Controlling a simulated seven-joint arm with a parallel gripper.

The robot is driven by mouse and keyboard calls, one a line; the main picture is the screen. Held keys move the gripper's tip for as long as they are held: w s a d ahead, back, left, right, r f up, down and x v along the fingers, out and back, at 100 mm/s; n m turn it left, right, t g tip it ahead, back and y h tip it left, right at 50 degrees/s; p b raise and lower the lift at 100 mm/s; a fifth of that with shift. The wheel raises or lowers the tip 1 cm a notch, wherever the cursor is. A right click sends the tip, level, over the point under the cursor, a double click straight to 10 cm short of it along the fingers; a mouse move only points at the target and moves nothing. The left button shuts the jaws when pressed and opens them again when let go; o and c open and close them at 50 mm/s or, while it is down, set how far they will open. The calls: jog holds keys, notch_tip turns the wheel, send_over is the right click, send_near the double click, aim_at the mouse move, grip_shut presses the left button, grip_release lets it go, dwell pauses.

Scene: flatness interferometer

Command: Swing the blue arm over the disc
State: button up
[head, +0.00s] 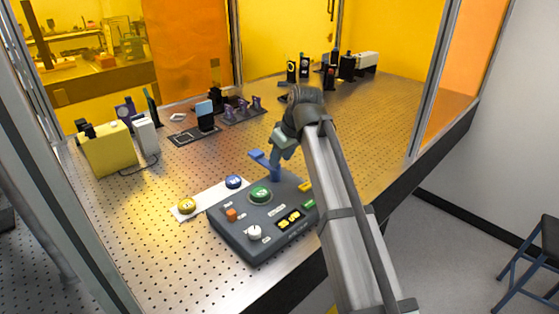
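The blue arm (262,160) is a short bar on an upright post at the back of a dark grey console (236,241). Its visible end points to the back left, away from the green-topped disc (260,194), which sits on the console in front of the post. Nothing covers the disc. My gripper (281,150) is right at the blue arm's post, coming in from the upper right. Its fingers are small and partly hidden by my wrist, so I cannot tell whether they are open or touch the blue arm.
The console carries an orange button (232,215), a white knob (254,232) and lit yellow displays (289,218). A white strip (209,199) beside it holds a yellow disc (187,205) and a blue disc (233,182). Optics stand farther back. The perforated table's front left is clear.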

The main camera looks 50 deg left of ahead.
jog(key=shift+x, duration=1.1)
grip_shut()
